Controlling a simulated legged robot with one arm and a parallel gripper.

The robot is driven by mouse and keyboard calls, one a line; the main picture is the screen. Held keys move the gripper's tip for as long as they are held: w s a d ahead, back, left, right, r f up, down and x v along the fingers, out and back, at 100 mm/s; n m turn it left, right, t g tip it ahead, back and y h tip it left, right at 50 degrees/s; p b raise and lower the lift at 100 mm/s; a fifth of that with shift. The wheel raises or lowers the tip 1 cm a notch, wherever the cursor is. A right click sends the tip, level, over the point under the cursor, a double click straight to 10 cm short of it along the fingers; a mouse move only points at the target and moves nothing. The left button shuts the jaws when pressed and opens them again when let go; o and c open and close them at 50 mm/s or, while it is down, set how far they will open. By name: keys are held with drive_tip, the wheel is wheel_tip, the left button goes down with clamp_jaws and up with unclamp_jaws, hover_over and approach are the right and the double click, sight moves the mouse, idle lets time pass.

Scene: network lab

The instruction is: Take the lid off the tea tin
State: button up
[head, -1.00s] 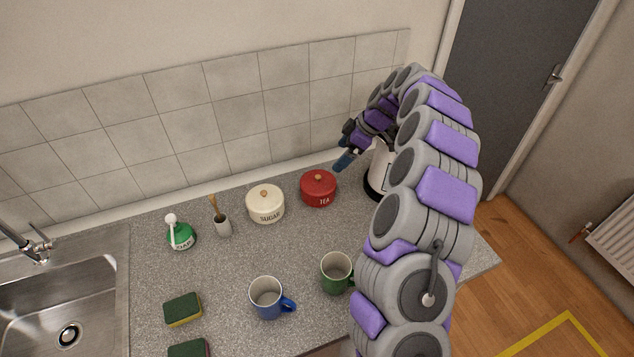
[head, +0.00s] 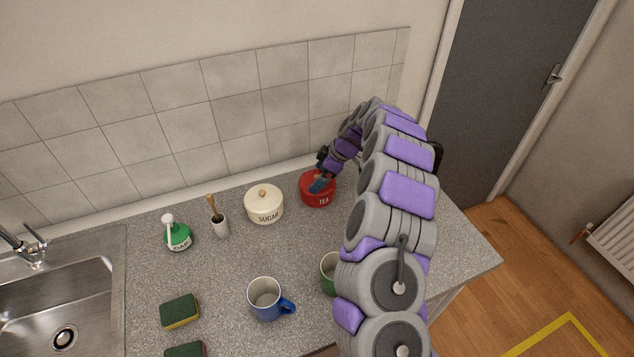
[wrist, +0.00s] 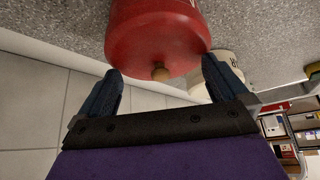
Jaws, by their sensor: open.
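The red tea tin (head: 318,197) stands on the counter near the back wall, with its lid on. My gripper (head: 320,184) is at the top of the tin in the head view, partly covering the lid. In the wrist view my gripper (wrist: 163,80) is open, with one blue finger on each side of the knob. The fingers are apart from the knob.
The cream sugar tin (head: 264,206) stands just left of the tea tin. The tiled wall (head: 230,120) is close behind.

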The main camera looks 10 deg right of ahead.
drive_tip(key=c, duration=0.6)
drive_tip(key=shift+s, duration=0.2)
drive_tip(key=c, duration=0.5)
drive_tip(key=shift+f, duration=0.1)
